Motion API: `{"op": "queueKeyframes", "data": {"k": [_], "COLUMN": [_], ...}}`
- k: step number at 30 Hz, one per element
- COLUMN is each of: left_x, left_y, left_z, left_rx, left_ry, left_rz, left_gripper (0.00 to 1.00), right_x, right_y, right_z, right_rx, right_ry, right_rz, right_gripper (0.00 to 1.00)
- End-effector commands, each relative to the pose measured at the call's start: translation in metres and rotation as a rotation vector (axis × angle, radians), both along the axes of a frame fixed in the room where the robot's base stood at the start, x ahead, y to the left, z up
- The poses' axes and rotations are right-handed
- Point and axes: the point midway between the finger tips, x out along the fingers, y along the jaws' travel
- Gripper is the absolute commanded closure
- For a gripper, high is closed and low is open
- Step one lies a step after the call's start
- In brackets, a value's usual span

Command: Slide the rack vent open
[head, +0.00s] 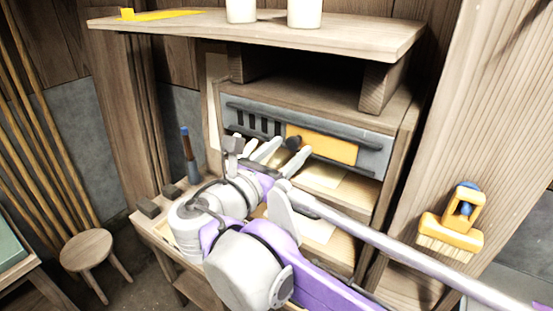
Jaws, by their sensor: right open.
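The rack vent (372,157) is a grey panel across the upper front of the wooden rack. Dark slots show at its left, and a yellow-orange sliding plate (330,146) covers its middle and right. A dark round knob (293,143) sits at the plate's left end. My right gripper (281,149) is open in front of the vent, its pale fingers pointing toward it. One fingertip is close to the knob; I cannot tell whether it touches. My left gripper is not in view.
A shelf (380,42) with two white containers is above the rack. A yellow brush (452,228) hangs on the right wooden panel. A blue-handled tool (189,155) stands left of the gripper. A stool (87,250) is at lower left. My right arm covers much of the lower rack.

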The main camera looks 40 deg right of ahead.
Motion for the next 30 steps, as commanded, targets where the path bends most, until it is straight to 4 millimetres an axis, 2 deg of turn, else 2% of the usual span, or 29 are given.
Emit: {"op": "queueKeyframes", "data": {"k": [12,16,21,30], "left_x": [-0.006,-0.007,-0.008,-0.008], "left_y": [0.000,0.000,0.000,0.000], "left_z": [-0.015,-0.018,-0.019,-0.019], "left_rx": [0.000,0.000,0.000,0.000], "left_ry": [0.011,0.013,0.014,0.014], "left_rz": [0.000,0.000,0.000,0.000], "left_gripper": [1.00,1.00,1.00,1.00], "right_x": [-0.026,-0.034,-0.040,-0.041], "right_y": [0.066,0.083,0.094,0.095], "right_z": [-0.002,-0.002,-0.001,0.000], "right_rx": [0.001,0.001,0.001,0.001], "right_ry": [0.002,0.001,0.001,0.000], "right_rz": [0.007,0.005,0.001,-0.001], "right_gripper": [0.34,0.34,0.34,0.34]}}
